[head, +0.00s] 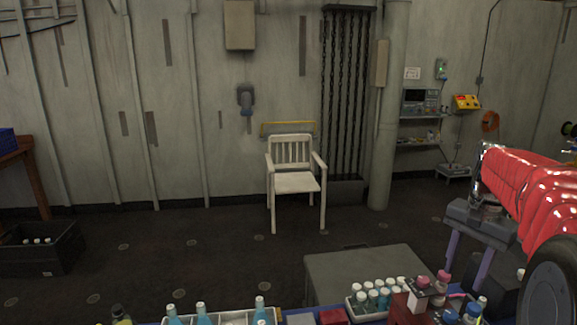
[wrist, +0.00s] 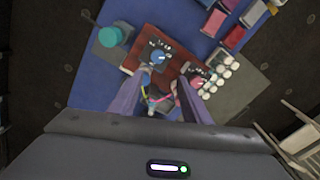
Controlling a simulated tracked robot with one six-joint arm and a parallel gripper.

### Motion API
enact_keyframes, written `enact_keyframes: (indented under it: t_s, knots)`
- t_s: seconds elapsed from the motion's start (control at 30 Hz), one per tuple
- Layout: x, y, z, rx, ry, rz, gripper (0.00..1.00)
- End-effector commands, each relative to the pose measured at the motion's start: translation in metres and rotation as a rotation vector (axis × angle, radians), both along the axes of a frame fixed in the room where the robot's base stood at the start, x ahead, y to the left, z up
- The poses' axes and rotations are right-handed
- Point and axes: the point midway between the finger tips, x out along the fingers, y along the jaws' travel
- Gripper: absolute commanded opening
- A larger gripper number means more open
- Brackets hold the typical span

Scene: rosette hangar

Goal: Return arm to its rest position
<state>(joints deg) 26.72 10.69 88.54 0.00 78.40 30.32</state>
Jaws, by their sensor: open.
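My red arm comes in at the right of the head view, with my gripper (head: 460,278) hanging at its end, fingers pointing down over the right part of the bench. In the wrist view my gripper (wrist: 164,78) is open, its two purple-grey fingers apart. Nothing is clearly held between them. A thin pink, yellow and green item (wrist: 156,99) shows between the fingers; its height relative to them is hard to tell. A dark red-brown block (wrist: 150,55) with capped bottles lies below the fingertips.
A white rack of vials (head: 352,302) stands beside the block. Blue bottles (head: 200,312) stand along the near bench edge. A grey box top (head: 365,268) lies beyond. A white chair (head: 293,182) stands by the wall. The floor between is mostly clear.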

Motion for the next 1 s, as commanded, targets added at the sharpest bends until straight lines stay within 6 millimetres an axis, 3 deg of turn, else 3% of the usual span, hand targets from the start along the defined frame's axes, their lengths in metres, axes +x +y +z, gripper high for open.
enact_keyframes:
  t_s: [0.27, 1.0]
  knots:
    - [-0.024, 0.029, -0.022, -0.031, -0.039, 0.203, 0.43]
    - [-0.125, 0.161, -0.048, -0.172, -0.221, 0.739, 0.43]
